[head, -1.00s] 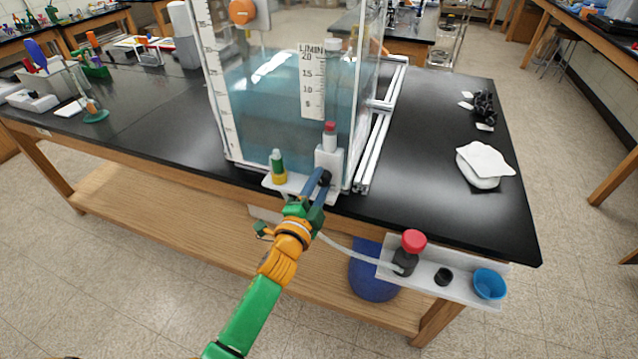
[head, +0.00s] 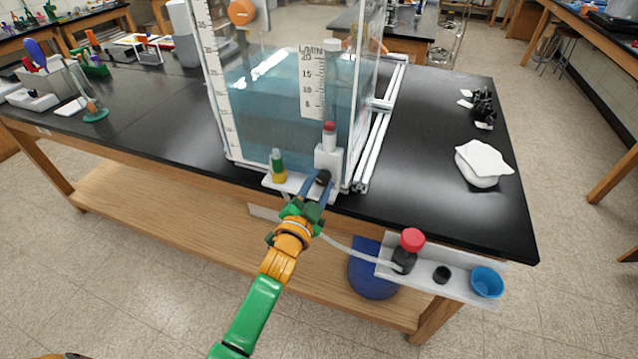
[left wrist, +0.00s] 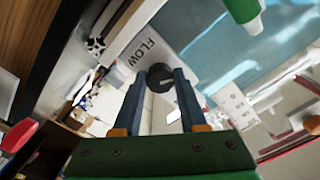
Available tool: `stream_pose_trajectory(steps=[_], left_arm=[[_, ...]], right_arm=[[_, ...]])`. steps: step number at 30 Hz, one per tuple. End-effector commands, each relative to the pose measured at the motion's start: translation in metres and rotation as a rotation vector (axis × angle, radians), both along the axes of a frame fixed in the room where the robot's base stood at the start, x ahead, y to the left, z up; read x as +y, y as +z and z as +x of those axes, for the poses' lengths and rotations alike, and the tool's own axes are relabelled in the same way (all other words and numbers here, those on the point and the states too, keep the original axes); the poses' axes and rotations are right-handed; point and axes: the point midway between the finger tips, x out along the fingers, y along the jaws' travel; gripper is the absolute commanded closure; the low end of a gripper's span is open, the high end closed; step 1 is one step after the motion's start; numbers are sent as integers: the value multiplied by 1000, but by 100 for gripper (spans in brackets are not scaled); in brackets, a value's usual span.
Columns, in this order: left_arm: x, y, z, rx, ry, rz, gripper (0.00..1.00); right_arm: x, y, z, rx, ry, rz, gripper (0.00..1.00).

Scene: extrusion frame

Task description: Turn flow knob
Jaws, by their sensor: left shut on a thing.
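The black flow knob (head: 323,177) sits on the front of a white block at the foot of the clear flow tube, at the tank's front right corner. In the left wrist view the knob (left wrist: 160,77) shows a pale pointer line, beside the word FLOW on the white plate (left wrist: 143,50). My left gripper (head: 321,186) reaches up to it from below. Its two blue fingers (left wrist: 161,84) lie on either side of the knob and are shut on it. The fingers hide part of the knob's sides. My right gripper is not in view.
The water tank (head: 275,110) stands on the black bench top (head: 440,190). A green and yellow bottle (head: 278,168) stands on a small ledge left of the knob. A white shelf (head: 420,278) with a red-capped bottle (head: 408,250) and blue cup (head: 487,282) juts out lower right.

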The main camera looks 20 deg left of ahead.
Motion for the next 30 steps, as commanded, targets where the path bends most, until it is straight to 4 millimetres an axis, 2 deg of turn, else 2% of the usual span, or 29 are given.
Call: stream_pose_trajectory(steps=[9, 10, 13, 23, 30], left_arm=[[0, 3, 1, -6, 0, -1, 100], [0, 3, 1, -6, 0, -1, 56], [0, 2, 0, -5, 0, -1, 29], [0, 1, -3, -3, 0, 0, 29], [2, -1, -45, -1, -1, 0, 29]], right_arm=[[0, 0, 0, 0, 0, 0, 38], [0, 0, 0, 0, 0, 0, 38], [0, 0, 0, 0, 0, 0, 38], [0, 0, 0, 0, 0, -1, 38], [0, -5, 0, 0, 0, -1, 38]])
